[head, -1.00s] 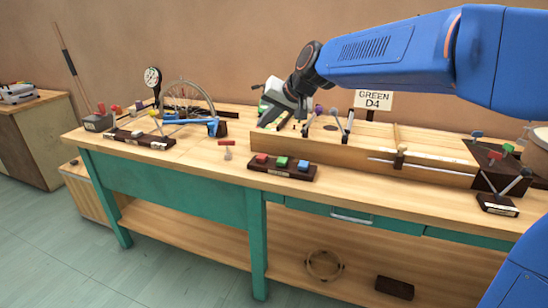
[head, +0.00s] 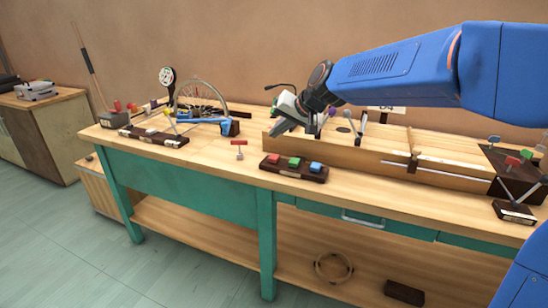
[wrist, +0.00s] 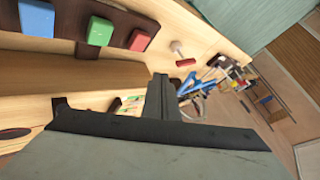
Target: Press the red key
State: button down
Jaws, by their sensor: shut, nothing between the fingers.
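The red key (head: 273,159) sits at the left end of a dark block (head: 293,173), beside a green key (head: 295,163) and a blue key (head: 315,167). The block lies near the front edge of the workbench. In the wrist view, the red key (wrist: 139,40) is at the upper middle, with the green key (wrist: 99,31) and blue key (wrist: 37,18) to its left. My gripper (head: 274,130) is shut and empty. It is above and behind the block in the head view, apart from the red key. Its dark fingers (wrist: 161,92) also show in the wrist view.
A long wooden rail (head: 335,155) stands behind the block. A small red-headed mallet (head: 239,143) stands to its left.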

aim_at(277, 158)
jog(key=shift+f, duration=2.45)
jog(key=shift+f, duration=0.1)
jog(key=shift+f, duration=0.3)
jog(key=shift+f, duration=0.6)
dwell(1.0)
jog(key=shift+r, duration=1)
jog(key=shift+r, duration=0.1)
jog(key=shift+r, duration=2.4)
